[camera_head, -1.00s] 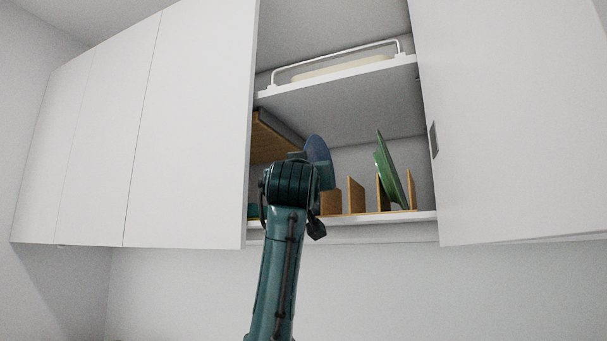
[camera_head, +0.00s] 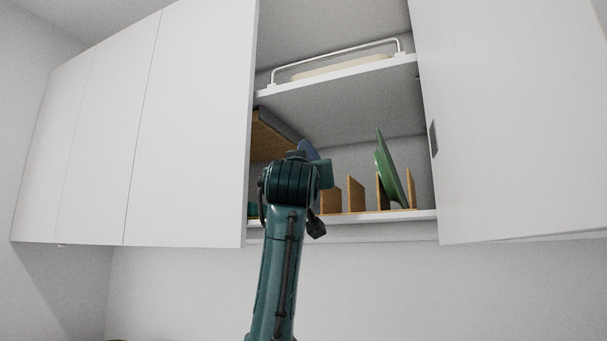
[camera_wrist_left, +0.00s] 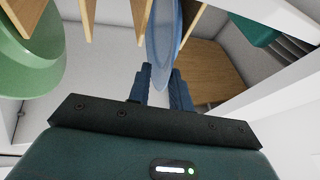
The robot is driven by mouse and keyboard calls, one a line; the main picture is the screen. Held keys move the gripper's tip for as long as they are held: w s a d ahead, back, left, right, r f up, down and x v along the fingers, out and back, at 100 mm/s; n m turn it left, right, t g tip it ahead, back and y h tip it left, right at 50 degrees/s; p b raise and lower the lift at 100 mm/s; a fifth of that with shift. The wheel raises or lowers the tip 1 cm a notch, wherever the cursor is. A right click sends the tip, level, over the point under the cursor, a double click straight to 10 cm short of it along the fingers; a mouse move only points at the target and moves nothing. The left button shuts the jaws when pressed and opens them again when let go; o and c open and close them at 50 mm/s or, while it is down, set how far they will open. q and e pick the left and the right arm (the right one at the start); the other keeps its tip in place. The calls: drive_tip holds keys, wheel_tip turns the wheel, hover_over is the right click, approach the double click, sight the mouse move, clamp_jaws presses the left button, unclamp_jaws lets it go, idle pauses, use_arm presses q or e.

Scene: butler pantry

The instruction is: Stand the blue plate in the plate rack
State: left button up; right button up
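The blue plate (camera_wrist_left: 162,45) stands nearly edge-on between wooden dividers of the plate rack (camera_wrist_left: 139,18) in the left wrist view. In the head view only its upper edge (camera_head: 308,149) shows behind my wrist. My left gripper (camera_wrist_left: 160,75) is at the plate's near edge, one finger on each side. The fingers are apart with a gap between them, so it looks open; contact with the plate is unclear. In the head view the wooden rack (camera_head: 356,195) stands on the lower cabinet shelf, and my left wrist hides its left part. My right gripper is out of view.
A green plate (camera_head: 388,170) leans in the rack's right part. Above is a white shelf (camera_head: 340,72) with a rail and a pale item. A brown wooden board or box (camera_head: 270,138) is at the left. Cabinet doors flank the opening.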

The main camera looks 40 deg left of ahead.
use_arm(q)
drive_tip(key=shift+o, duration=0.8)
drive_tip(key=shift+w+f, duration=0.1)
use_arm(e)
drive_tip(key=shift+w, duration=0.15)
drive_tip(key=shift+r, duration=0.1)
